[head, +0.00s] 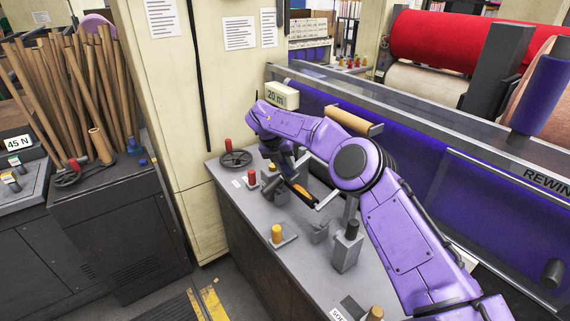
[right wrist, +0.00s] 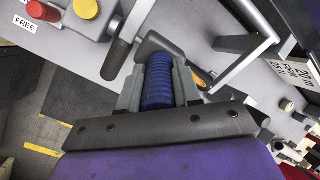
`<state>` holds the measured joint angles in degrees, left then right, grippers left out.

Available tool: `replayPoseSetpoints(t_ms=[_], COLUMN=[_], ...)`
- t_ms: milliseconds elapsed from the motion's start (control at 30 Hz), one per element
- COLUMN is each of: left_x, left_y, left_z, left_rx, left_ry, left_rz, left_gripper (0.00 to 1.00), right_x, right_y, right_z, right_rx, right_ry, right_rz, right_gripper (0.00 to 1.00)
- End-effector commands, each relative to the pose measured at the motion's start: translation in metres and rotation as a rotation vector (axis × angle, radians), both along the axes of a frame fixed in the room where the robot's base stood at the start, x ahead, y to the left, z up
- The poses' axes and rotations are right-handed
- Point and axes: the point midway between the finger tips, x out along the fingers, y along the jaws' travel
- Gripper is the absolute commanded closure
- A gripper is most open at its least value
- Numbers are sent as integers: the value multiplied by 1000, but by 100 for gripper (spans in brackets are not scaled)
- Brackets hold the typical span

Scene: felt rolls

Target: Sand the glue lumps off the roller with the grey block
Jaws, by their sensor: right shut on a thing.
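My right gripper (right wrist: 158,92) is shut on a blue ribbed grip (right wrist: 158,78) in the right wrist view. A grey block-like head (right wrist: 156,44) sits at the far end of this grip; it looks like the grey block. A tan roller (head: 354,121) sticks out by the blue machine panel behind the arm. I cannot make out glue lumps or tell for sure which roller is meant. My left gripper is not in view.
The grey bench (head: 230,182) carries a black handwheel (head: 236,158), a yellow knob (head: 277,233) and a grey post with a black top (head: 347,250). An orange and black piece (head: 299,191) lies near the gripper. A cream pillar (head: 170,100) stands to the left.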

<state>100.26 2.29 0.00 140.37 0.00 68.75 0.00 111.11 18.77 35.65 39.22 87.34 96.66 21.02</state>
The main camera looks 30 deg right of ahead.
Motion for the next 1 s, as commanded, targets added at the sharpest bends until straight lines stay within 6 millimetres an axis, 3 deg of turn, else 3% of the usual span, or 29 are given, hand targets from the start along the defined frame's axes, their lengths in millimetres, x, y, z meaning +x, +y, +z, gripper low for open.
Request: replayPoseSetpoints(t_ms=[1000], left_x=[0], left_y=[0], left_z=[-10], left_rx=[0], left_ry=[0], left_rz=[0], left_gripper=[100], right_x=[0], right_y=[-6], right_z=[-15], right_rx=[-1], right_ry=[-1], right_rz=[-1], right_gripper=[98])
